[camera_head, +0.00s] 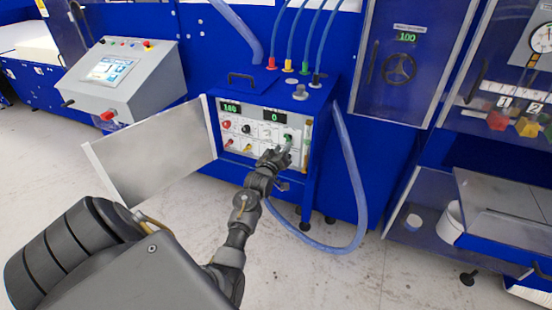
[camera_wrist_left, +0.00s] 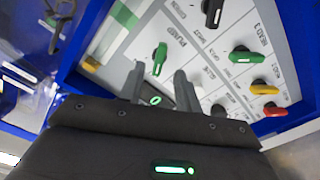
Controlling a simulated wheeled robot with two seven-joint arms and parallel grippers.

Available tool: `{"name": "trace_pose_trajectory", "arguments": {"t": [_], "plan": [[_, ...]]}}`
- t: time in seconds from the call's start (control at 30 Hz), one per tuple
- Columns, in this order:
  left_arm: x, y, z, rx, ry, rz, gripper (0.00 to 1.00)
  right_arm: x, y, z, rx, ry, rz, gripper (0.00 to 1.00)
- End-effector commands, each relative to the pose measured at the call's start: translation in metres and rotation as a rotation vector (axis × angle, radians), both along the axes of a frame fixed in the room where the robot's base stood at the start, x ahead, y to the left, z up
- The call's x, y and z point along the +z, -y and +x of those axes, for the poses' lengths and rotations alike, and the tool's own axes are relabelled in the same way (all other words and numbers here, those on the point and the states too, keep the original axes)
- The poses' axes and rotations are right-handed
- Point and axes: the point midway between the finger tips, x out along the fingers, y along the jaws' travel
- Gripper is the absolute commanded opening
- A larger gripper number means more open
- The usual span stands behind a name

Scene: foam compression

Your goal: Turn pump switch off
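The pump switch is a green knob (camera_head: 287,137) at the upper right of the white control panel (camera_head: 257,143). In the left wrist view the green knob (camera_wrist_left: 160,58) stands beside a "PUMP" label, its white mark in line with its long side. My left gripper (camera_head: 280,150) is just in front of the panel, below the knob. In the left wrist view the left gripper (camera_wrist_left: 160,74) has its fingers apart with nothing between the tips. The knob lies just beyond them, and I cannot tell contact. A green-lit symbol shows between the fingers. My right gripper is not in view.
An open metal door (camera_head: 150,155) hangs left of the panel. Black, green, yellow and red knobs (camera_wrist_left: 242,55) are close by on the panel. A blue hose (camera_head: 357,190) loops down at the right. A grey console (camera_head: 120,75) stands at the left.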

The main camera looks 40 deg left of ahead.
Motion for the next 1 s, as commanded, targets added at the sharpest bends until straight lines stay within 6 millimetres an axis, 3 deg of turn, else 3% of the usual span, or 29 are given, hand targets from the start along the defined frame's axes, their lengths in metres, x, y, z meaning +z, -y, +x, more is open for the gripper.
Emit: {"name": "trace_pose_trajectory", "arguments": {"t": [0.2,0.4,1.0], "plan": [[-0.003,0.014,-0.041,0.001,0.001,0.0,0.34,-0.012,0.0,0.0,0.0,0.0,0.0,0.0],[-0.001,0.021,-0.062,0.001,0.001,0.0,0.34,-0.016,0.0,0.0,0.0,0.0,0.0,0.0],[0.0,0.023,-0.067,0.0,0.0,-0.001,0.34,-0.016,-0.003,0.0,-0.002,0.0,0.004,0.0]]}}
